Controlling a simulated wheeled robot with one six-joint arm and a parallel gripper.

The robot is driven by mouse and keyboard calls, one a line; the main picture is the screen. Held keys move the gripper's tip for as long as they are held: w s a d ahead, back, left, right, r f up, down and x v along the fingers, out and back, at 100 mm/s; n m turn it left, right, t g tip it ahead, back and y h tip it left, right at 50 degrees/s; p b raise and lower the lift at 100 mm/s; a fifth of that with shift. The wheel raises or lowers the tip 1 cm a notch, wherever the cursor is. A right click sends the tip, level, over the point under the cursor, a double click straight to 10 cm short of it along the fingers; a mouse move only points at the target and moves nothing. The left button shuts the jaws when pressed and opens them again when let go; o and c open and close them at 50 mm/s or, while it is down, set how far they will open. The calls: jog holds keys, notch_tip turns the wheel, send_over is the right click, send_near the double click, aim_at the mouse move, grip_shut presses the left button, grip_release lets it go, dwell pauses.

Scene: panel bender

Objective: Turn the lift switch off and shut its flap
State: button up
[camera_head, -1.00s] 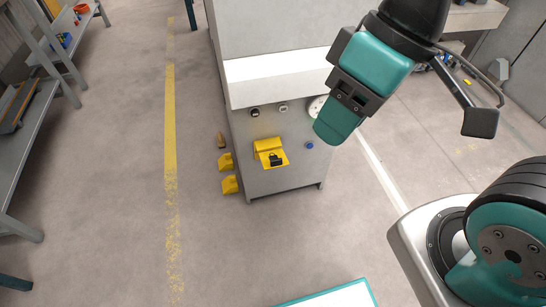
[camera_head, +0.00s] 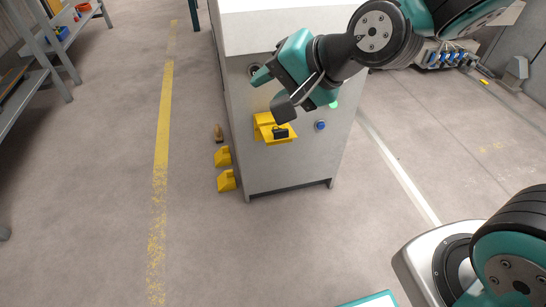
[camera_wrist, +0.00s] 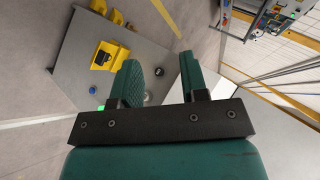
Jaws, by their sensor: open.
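The yellow switch flap unit (camera_head: 266,121) sits on the front of the grey cabinet, with a black switch (camera_head: 281,132) showing at its lower part. It also shows at upper left in the wrist view (camera_wrist: 121,53). The exact lever position is too small to tell. My gripper (camera_head: 264,77) is just above the yellow unit in the head view, apart from it. In the wrist view its two teal fingers (camera_wrist: 160,77) are spread and empty, with the yellow unit to their left. One finger is mostly hidden in the head view.
A blue button (camera_head: 320,125) and a lit green light (camera_head: 334,104) are right of the yellow unit. A round dial (camera_head: 254,69) is partly hidden behind my gripper. Yellow brackets (camera_head: 227,180) stick out low on the cabinet's left side. The floor in front is clear.

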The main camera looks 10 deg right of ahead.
jog(key=w+d+f+m+t+b, duration=0.1)
jog(key=w+f+m+t+b, duration=0.25)
jog(key=f+b, duration=0.4)
jog(key=w+d+f+m+t+h+b, duration=0.1)
jog(key=w+f+m+t+b, duration=0.15)
jog(key=f+m+b, duration=0.4)
jog(key=w+d+f+m+t+b, duration=0.1)
jog(key=w+f+m+t+b, duration=0.2)
jog(key=f+b, duration=0.65)
jog(key=w+d+f+m+t+h+b, duration=0.1)
jog(key=d+f+m+t+h+b, duration=0.15)
jog(key=f+m+b, duration=0.55)
jog(key=w+d+f+m+t+h+b, duration=0.1)
jog(key=d+f+m+t+h+b, duration=0.2)
jog(key=f+b, duration=0.8)
jog(key=w+a+r+p, duration=0.1)
jog(key=w+r+p, duration=0.1)
jog(key=w, duration=0.5)
jog(key=w+a+r+m+y+p, duration=0.1)
jog(key=w+r+p, duration=0.2)
jog(key=w+p, duration=0.2)
jog(key=w, duration=0.3)
jog(key=shift+w+r+t+p, duration=0.25)
jog(key=shift+r+t+p, duration=0.05)
jog(key=shift+r+t, duration=0.05)
jog(key=shift+y, duration=0.25)
